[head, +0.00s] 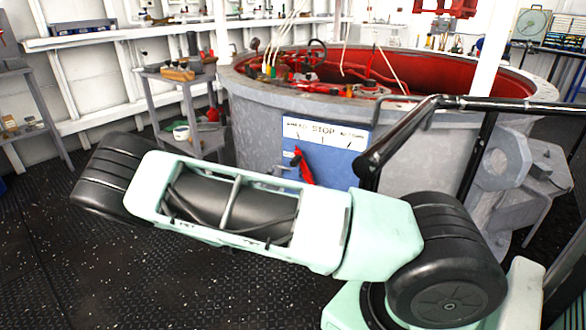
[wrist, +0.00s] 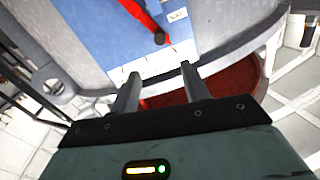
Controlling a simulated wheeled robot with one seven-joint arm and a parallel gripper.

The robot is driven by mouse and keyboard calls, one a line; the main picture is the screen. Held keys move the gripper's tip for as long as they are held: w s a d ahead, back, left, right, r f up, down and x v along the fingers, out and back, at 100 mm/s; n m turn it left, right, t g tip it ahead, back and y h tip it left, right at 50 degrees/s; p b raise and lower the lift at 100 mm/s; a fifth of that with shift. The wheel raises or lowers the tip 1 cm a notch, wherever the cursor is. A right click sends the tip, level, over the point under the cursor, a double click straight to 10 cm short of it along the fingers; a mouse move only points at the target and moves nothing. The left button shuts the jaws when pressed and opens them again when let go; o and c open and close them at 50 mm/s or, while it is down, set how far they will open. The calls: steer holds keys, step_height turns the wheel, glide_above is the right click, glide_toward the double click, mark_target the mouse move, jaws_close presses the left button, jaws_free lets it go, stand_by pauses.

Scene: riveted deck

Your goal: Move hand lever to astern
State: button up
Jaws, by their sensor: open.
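The red hand lever (head: 305,170) is on a blue panel (head: 336,167) on the side of a grey round tub. A white strip (head: 325,133) above it reads STOP in the middle, with smaller words either side that look like AHEAD left and ASTERN right. The lever's upper end leans left. In the wrist view the panel (wrist: 105,35) appears upside down; the lever (wrist: 140,14) ends in a dark knob (wrist: 160,38). My gripper (wrist: 160,88) is open and empty, its fingertips near the white strip, apart from the knob. My arm hides the panel's lower part in the head view.
The grey tub (head: 260,115) has a red inside and holds tools and hoses. A black handrail (head: 400,130) stands right of the panel. A grey side table (head: 180,85) stands left of the tub. Dark deck floor (head: 50,240) is clear at left.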

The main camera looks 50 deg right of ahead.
mark_target(292, 166)
steer(key=b+x, duration=0.1)
steer(key=x, duration=1.5)
steer(key=shift+w+d, duration=0.2)
steer(key=shift+d, duration=0.05)
jaws_close()
